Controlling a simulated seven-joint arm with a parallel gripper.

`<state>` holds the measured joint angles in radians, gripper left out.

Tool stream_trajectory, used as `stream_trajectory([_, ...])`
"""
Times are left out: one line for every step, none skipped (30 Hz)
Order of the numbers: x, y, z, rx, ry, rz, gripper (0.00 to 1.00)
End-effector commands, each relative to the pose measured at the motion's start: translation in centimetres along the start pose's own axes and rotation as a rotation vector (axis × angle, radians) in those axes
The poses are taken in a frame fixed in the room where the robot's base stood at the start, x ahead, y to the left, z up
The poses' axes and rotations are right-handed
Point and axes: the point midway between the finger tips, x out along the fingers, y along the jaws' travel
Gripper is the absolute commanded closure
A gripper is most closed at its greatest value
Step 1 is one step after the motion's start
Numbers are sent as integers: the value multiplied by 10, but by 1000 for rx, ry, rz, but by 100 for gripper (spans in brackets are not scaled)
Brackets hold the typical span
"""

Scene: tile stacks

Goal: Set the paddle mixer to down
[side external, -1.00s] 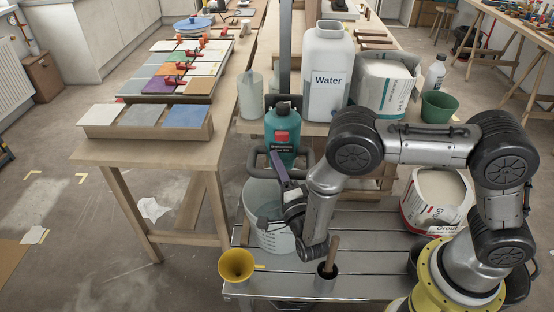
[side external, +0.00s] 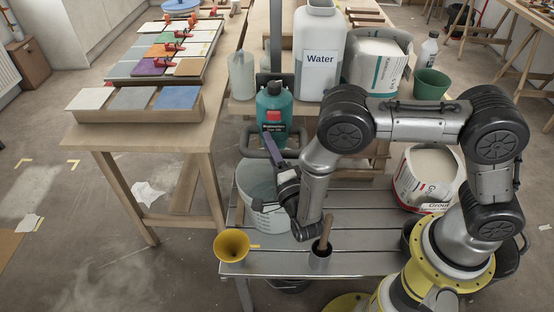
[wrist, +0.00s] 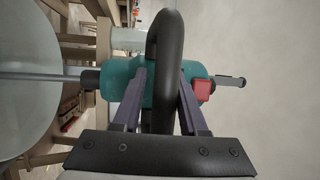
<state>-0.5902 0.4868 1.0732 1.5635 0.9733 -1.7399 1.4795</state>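The paddle mixer (side external: 273,110), a teal body with a red switch, stands upright over the white bucket (side external: 243,186) in the side view. Its black handle (side external: 247,140) loops out from the body. The wrist view shows the teal mixer body (wrist: 118,80), its grey shaft (wrist: 40,75) running left over the bucket, and the black handle (wrist: 165,60) between my two purple fingers. The paddle end is hidden.
A slatted trolley (side external: 350,215) bears the bucket, a yellow funnel (side external: 231,245), a cup with a wooden stick (side external: 320,259) and a grout tub (side external: 425,180). A water container (side external: 318,50) stands behind the mixer. A tile table (side external: 110,131) is at left.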

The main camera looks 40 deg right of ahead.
Motion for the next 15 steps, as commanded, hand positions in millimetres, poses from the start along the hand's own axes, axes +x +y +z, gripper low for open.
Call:
stream_trajectory([-5,0,1,0,-3,0,58])
stream_trajectory([-9,0,1,0,-3,1,58])
stream_trajectory([-15,0,1,-1,-5,1,58])
stream_trajectory([-20,0,1,-2,-5,1,58])
stream_trajectory([-26,0,2,-2,-7,0,58])
stream_trajectory([-34,0,2,-1,-8,0,58])
stream_trajectory([-41,0,2,-2,-8,0,58])
stream_trajectory([-47,0,2,-2,-9,0,58])
stream_trajectory([-56,0,2,-2,-9,-1,58])
stream_trajectory([-62,0,2,-1,-8,0,58])
stream_trajectory([-68,0,2,-1,-8,0,58])
stream_trajectory([-77,0,2,-2,-9,0,58])
stream_trajectory([-83,0,1,-2,-9,0,58])
stream_trajectory([-88,0,1,-1,-8,0,58])
stream_trajectory([-95,0,2,-1,-7,0,58])
